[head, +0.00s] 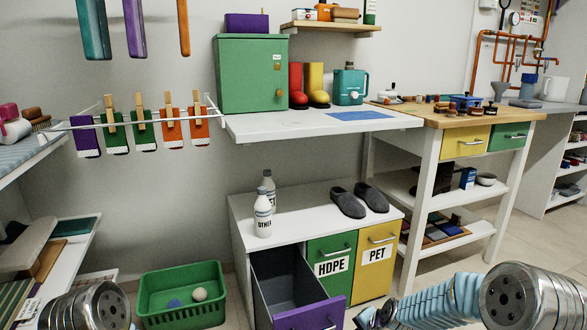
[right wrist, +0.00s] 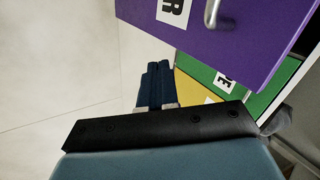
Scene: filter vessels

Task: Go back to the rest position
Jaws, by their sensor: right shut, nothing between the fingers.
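My right gripper (right wrist: 156,72) shows in the right wrist view with its two dark blue fingers together and nothing between them. It is apart from the purple drawer front (right wrist: 225,30), which fills the upper right of that view. In the head view my right arm (head: 440,302) comes in at the bottom right, in front of the low cabinet. Of my left arm (head: 92,308) only a metal joint shows at the bottom left. My left gripper is out of view.
The purple drawer (head: 312,315) is pulled out of the white-topped cabinet (head: 300,205), beside the HDPE and PET fronts. Two white bottles (head: 263,215) and dark slippers (head: 347,202) stand on top. A green basket (head: 180,292) with two balls sits on the floor to the left.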

